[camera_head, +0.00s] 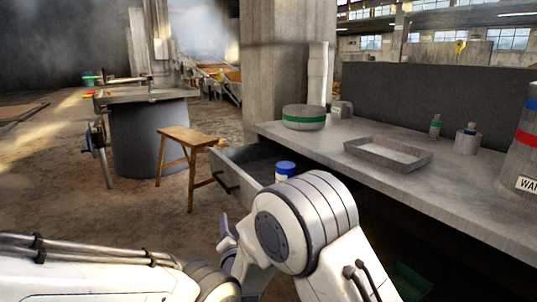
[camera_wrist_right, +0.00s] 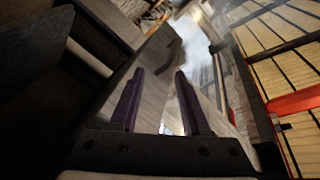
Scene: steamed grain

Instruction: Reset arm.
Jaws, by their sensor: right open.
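My right arm fills the lower middle of the head view, its white elbow raised in front of the counter. My right gripper (camera_head: 227,230) is partly hidden behind that arm, with purple fingers showing low, beside the open drawer. In the right wrist view the right gripper (camera_wrist_right: 158,100) has its two purple fingers apart, with nothing between them. The white links of my left arm lie across the lower left of the head view; its gripper is not seen.
A drawer (camera_head: 226,172) stands open, with a blue-capped container (camera_head: 285,170) at it. The counter (camera_head: 335,138) holds a round green-banded tin (camera_head: 304,117), a shallow tray (camera_head: 388,153) and small bottles. A wooden stool (camera_head: 187,140) stands left; floor around it is clear.

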